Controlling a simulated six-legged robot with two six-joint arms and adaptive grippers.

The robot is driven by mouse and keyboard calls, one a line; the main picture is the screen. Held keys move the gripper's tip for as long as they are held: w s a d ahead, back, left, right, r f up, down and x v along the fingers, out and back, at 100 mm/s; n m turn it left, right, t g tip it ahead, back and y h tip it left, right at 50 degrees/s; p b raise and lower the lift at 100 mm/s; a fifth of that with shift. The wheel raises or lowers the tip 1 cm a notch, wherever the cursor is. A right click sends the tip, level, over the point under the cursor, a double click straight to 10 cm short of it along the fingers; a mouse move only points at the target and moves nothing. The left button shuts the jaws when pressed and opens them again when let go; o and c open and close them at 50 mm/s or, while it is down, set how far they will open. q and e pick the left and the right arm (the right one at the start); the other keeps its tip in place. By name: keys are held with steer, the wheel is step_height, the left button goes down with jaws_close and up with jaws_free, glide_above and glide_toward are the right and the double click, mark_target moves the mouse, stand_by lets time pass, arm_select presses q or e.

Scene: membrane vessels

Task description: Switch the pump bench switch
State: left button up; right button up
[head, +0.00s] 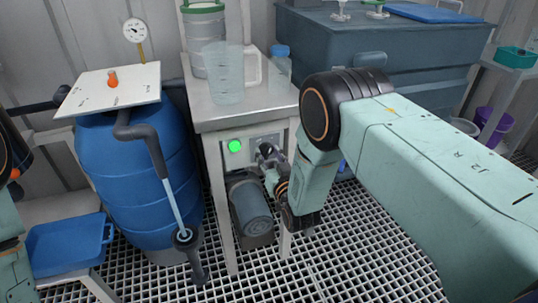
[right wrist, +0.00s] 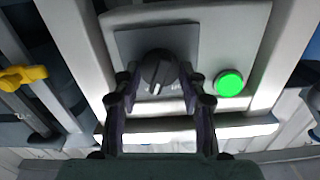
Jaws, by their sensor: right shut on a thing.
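The pump bench (head: 208,122) is a pale metal stand with a steel top, and a grey control panel on its front. The panel holds a round black rotary switch (right wrist: 158,68) on a dark plate and a lit green lamp (head: 235,146), also seen in the right wrist view (right wrist: 229,83). My right gripper (head: 266,153) is at the panel and hides most of the switch in the head view. In the right wrist view its two fingers (right wrist: 160,84) are on either side of the knob, shut on it. The left gripper is not in view.
A clear pitcher (head: 222,75) and a green-lidded container (head: 205,35) stand on the bench. A pump motor (head: 252,208) sits below. A blue barrel (head: 140,175) with a pipe stands left, a large dark tank (head: 400,48) behind right. Grated floor (head: 330,255) lies in front.

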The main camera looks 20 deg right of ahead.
steer(key=n, duration=0.5)
steer(key=shift+p, duration=0.3)
steer(key=n, duration=0.5)
steer(key=shift+n, duration=0.3)
steer(key=o, duration=1.2)
steer(key=shift+c, duration=0.2)
steer(key=s, duration=1.2)
steer(key=shift+d, duration=0.15)
